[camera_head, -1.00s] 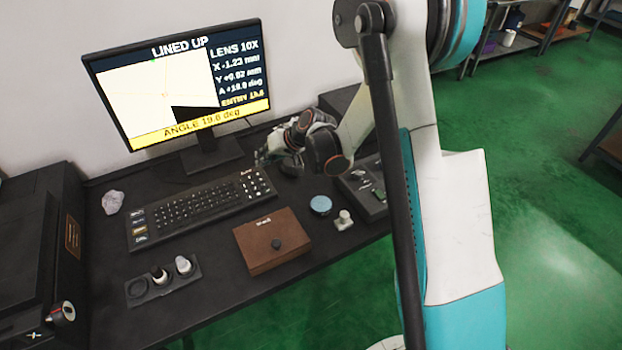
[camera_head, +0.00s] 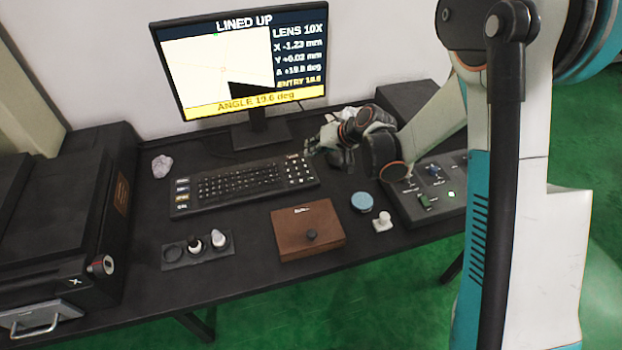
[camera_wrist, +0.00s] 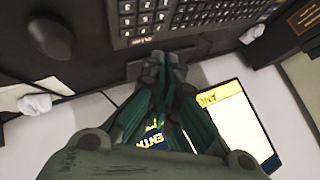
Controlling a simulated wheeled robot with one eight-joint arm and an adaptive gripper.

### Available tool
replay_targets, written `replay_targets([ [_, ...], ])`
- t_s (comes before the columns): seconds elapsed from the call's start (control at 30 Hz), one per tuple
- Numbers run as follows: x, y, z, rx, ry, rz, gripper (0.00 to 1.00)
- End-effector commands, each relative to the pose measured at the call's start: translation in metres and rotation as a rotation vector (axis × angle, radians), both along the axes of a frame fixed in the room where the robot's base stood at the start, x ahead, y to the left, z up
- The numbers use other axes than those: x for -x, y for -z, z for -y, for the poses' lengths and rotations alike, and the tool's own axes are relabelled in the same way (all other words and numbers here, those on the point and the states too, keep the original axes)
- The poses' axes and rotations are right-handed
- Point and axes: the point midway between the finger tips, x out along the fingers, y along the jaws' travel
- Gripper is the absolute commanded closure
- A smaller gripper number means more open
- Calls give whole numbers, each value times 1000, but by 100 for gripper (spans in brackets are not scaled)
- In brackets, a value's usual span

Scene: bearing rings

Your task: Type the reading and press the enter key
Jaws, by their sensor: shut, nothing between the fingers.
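The monitor (camera_head: 200,72) shows "LINED UP", a yellow bar with "ANGLE 19.6 deg", and a small entry line that appears to read 19.6. The dark keyboard (camera_head: 240,186) lies in front of it, with a number pad at its right end. My gripper (camera_head: 312,147) is at the far right end of the keyboard. In the wrist view my gripper (camera_wrist: 160,62) has its fingers together and empty, with the tips by the edge of the keyboard (camera_wrist: 185,18). I cannot tell whether they touch a key.
A brown box (camera_head: 292,240) with a knob, a blue disc (camera_head: 361,202) and a small white piece (camera_head: 382,222) sit in front. A control box (camera_head: 430,205) is at right. A holder (camera_head: 170,256) with bottles is front left. A pale crumpled lump (camera_head: 161,166) lies left of the keyboard.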

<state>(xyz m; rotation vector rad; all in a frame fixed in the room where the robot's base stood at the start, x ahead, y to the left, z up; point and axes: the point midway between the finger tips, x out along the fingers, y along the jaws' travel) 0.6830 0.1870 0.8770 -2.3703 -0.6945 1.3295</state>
Motion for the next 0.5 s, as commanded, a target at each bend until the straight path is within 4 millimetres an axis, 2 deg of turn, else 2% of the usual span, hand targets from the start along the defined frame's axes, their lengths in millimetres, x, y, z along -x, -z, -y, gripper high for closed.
replay_targets([
  [0.5,0,63,0,0,0,0,100],
])
